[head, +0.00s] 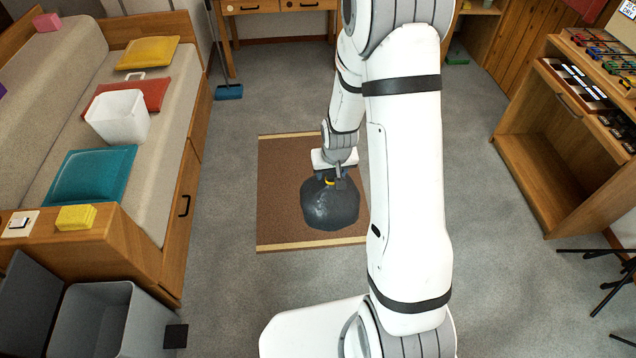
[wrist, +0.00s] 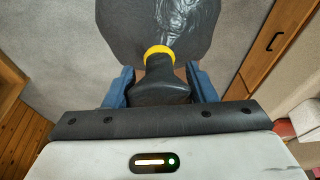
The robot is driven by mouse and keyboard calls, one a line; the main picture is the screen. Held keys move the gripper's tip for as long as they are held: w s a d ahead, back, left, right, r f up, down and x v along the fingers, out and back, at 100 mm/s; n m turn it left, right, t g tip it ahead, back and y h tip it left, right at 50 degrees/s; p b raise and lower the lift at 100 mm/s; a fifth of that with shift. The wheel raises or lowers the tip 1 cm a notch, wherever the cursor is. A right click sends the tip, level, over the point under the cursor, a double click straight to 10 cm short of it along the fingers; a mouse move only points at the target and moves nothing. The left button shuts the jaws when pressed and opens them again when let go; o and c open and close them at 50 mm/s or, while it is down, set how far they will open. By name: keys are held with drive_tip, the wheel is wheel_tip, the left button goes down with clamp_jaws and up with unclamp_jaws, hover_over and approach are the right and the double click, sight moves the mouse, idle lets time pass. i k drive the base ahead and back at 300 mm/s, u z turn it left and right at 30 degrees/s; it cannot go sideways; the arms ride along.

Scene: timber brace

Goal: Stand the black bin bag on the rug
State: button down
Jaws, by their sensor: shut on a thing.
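The black bin bag (head: 328,207) is a round, full bag with a yellow tie at its neck. In the head view it is over the brown rug (head: 280,190), upright with its neck at the top. My gripper (head: 335,178) is above it, shut on the gathered neck. In the wrist view the bag (wrist: 165,25) hangs between the two blue fingers of my gripper (wrist: 165,88), with the yellow tie just beyond the fingertips. I cannot tell whether the bag's base touches the rug. Part of the rug's right side is hidden behind my arm.
A bench (head: 172,215) with cushions and a white bin (head: 119,117) is on the left. A grey open bin (head: 95,320) stands at the front left. A wooden shelf unit (head: 545,185) and a black-legged stand (head: 610,283) are on the right. Grey floor around the rug is clear.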

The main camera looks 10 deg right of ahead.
sight(295, 225)
drive_tip(key=z, duration=0.1)
drive_tip(key=i, duration=1)
drive_tip(key=z, duration=0.05)
